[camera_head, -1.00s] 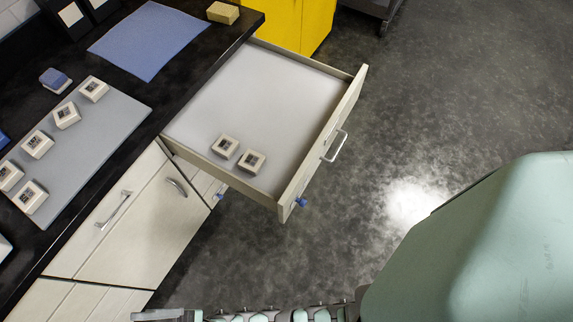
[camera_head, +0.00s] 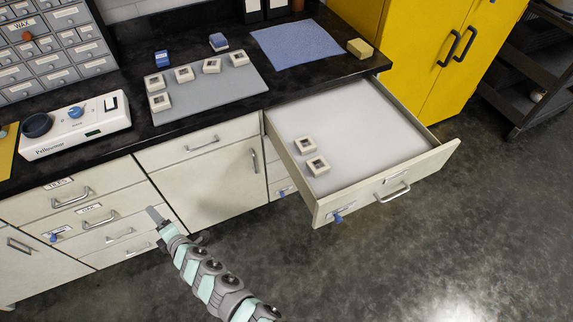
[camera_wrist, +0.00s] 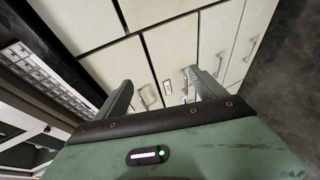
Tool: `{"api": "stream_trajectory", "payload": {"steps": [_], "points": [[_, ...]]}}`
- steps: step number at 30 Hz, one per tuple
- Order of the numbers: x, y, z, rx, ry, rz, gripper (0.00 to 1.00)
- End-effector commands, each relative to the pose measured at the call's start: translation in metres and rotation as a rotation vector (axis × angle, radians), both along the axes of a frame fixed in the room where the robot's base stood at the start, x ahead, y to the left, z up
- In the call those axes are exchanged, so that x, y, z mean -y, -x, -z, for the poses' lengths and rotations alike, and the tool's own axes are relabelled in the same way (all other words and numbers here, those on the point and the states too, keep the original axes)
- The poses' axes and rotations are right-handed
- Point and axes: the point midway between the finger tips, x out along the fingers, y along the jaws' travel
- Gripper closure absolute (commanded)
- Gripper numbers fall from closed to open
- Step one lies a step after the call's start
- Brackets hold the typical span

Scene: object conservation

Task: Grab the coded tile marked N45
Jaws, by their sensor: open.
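Several pale square coded tiles with dark centres lie on a grey mat (camera_head: 213,95) on the counter, among them one at the right end (camera_head: 239,58) and one at the front left (camera_head: 160,102). Two more tiles, a rear one (camera_head: 305,145) and a front one (camera_head: 318,166), lie in the open drawer (camera_head: 365,118). The markings are too small to read, so I cannot tell which is N45. My gripper (camera_head: 155,214) is in front of the closed cabinets, left of and apart from the drawer. The wrist view shows its fingers (camera_wrist: 160,88) spread with nothing between them.
The open drawer juts out over the floor beside a yellow cabinet (camera_head: 440,50). A white device (camera_head: 75,125), blue-topped blocks (camera_head: 218,42), a blue cloth (camera_head: 303,45) and a yellow sponge (camera_head: 360,48) are on the black counter.

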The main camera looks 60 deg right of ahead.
Motion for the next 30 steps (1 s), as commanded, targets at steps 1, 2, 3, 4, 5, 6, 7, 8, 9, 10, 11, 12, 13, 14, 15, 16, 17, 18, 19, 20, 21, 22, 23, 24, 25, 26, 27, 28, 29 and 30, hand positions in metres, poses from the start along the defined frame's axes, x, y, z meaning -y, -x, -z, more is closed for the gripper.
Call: {"api": "stream_trajectory", "payload": {"steps": [1,2,3,4,5,6,7,8,9,10,11,12,13,14,15,16,17,18,19,20,21,22,23,24,25,26,27,28,29,30], "points": [[0.036,-0.004,0.004,-0.088,0.105,0.067,0.20],[0.060,-0.003,0.008,-0.148,0.168,0.112,0.20],[0.091,0.002,0.013,-0.231,0.246,0.170,0.20],[0.114,0.008,0.014,-0.294,0.302,0.216,0.20],[0.137,0.015,0.011,-0.355,0.359,0.261,0.20],[0.166,0.026,0.007,-0.441,0.425,0.321,0.20],[0.188,0.038,0.004,-0.508,0.472,0.367,0.20],[0.209,0.051,-0.001,-0.577,0.516,0.415,0.20],[0.235,0.068,-0.012,-0.667,0.566,0.479,0.20],[0.252,0.084,-0.020,-0.739,0.601,0.526,0.20],[0.268,0.101,-0.029,-0.812,0.630,0.572,0.20],[0.287,0.124,-0.043,-0.909,0.661,0.633,0.20],[0.298,0.141,-0.053,-0.979,0.680,0.676,0.20],[0.307,0.158,-0.063,-1.045,0.692,0.713,0.20],[0.316,0.179,-0.077,-1.130,0.704,0.761,0.20],[0.321,0.195,-0.087,-1.190,0.706,0.796,0.20],[0.325,0.208,-0.096,-1.242,0.707,0.823,0.20],[0.328,0.226,-0.105,-1.309,0.705,0.855,0.20],[0.328,0.237,-0.111,-1.353,0.702,0.875,0.20],[0.329,0.247,-0.117,-1.390,0.698,0.893,0.20],[0.329,0.255,-0.124,-1.427,0.694,0.910,0.20],[0.329,0.261,-0.127,-1.449,0.689,0.920,0.20],[0.329,0.266,-0.130,-1.467,0.685,0.929,0.20],[0.330,0.270,-0.132,-1.483,0.682,0.936,0.20],[0.331,0.273,-0.133,-1.490,0.681,0.939,0.20],[0.332,0.275,-0.132,-1.494,0.680,0.941,0.20],[0.335,0.277,-0.130,-1.496,0.680,0.942,0.20],[0.338,0.278,-0.129,-1.496,0.680,0.942,0.20],[0.342,0.280,-0.127,-1.495,0.680,0.943,0.20],[0.347,0.283,-0.124,-1.494,0.680,0.943,0.20]]}}
